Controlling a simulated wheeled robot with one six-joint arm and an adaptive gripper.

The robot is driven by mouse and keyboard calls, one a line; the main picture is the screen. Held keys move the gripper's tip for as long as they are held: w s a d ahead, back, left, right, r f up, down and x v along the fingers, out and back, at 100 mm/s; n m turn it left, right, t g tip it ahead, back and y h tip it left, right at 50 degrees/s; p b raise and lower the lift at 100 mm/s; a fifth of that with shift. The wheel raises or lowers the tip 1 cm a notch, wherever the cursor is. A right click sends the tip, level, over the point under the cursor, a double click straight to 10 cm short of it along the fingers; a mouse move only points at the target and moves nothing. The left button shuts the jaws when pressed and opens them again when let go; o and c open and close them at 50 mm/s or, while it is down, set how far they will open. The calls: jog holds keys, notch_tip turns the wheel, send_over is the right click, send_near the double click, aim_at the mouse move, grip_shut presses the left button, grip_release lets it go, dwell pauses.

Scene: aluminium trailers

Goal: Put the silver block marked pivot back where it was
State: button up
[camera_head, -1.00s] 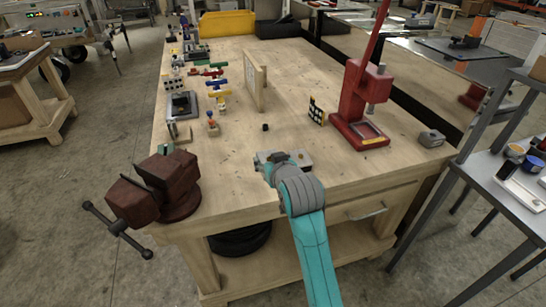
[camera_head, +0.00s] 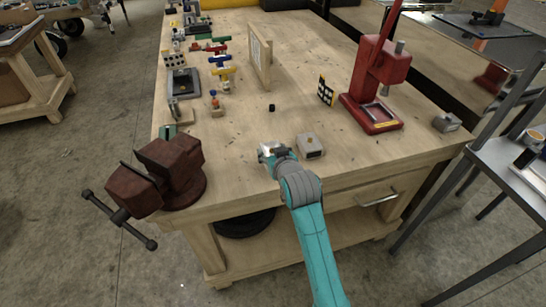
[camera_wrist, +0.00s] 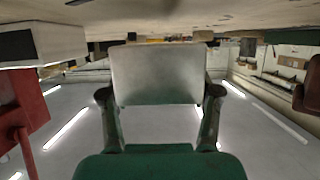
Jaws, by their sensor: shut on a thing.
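My gripper (camera_head: 270,152) is over the front part of the wooden workbench. In the wrist view, its two dark fingers (camera_wrist: 160,95) are shut on the sides of a silver block (camera_wrist: 158,75). In the head view this held block (camera_head: 267,149) shows as a small bright patch, mostly hidden by the gripper. No mark is readable on it. A second grey block (camera_head: 311,146) stands on the bench just right of my gripper, apart from it. It also shows at the upper left of the wrist view (camera_wrist: 30,45).
A dark red vise (camera_head: 168,170) is at the bench's front left corner. A red press (camera_head: 376,95) stands to the right, with another grey block (camera_head: 447,122) beyond it. An upright wooden board (camera_head: 260,58) and several small parts are farther back. The middle of the workbench (camera_head: 240,125) is mostly clear.

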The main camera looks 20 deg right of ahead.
jog(key=shift+f, duration=1.15)
jog(key=shift+f, duration=0.1)
jog(key=o, duration=1.6)
jog(key=shift+f, duration=0.1)
jog(key=shift+s+r, duration=0.15)
jog(key=shift+r, duration=0.05)
jog(key=v, duration=1.1)
jog(key=shift+s+r, duration=0.2)
jog(key=shift+s, duration=0.15)
